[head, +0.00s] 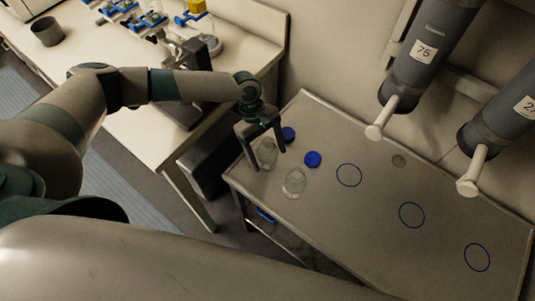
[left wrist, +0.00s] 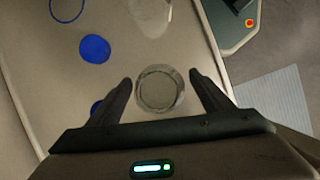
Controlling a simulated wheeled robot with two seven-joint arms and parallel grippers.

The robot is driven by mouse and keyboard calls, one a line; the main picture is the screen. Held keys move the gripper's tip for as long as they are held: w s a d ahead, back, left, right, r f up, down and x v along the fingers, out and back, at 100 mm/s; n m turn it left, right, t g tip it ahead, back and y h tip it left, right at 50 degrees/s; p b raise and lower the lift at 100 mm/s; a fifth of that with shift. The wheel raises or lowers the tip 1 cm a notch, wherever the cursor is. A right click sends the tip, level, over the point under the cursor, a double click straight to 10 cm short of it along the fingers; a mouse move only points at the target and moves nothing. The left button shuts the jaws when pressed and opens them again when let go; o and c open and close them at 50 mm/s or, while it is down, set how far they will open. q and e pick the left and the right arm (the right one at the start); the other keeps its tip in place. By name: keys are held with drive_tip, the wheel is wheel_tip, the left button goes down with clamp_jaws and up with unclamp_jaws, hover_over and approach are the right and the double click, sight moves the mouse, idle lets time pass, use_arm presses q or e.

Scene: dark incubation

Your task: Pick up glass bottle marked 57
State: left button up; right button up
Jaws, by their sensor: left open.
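Two clear glass bottles stand at the left end of the metal table (head: 330,120). One glass bottle (head: 267,152) is between the fingers of my left gripper (head: 262,150). In the left wrist view this bottle (left wrist: 159,89) shows as a round rim between the two open fingers (left wrist: 165,92), with gaps on both sides. The other glass bottle (head: 294,183) stands nearer the front; part of it shows at the top of the left wrist view (left wrist: 150,15). No number is readable on either bottle. My right gripper is not in view.
Two blue discs (head: 313,159) (head: 288,134) lie beside the bottles. A bench (head: 130,75) with lab equipment stands behind left.

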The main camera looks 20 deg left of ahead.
sight(270, 144)
use_arm(q)
drive_tip(key=c, duration=1.3)
drive_tip(key=shift+r, duration=0.1)
wheel_tip(270, 144, up, 9)
drive_tip(key=shift+f+b, duration=0.2)
drive_tip(key=shift+b, duration=0.95)
drive_tip(key=shift+r, duration=0.65)
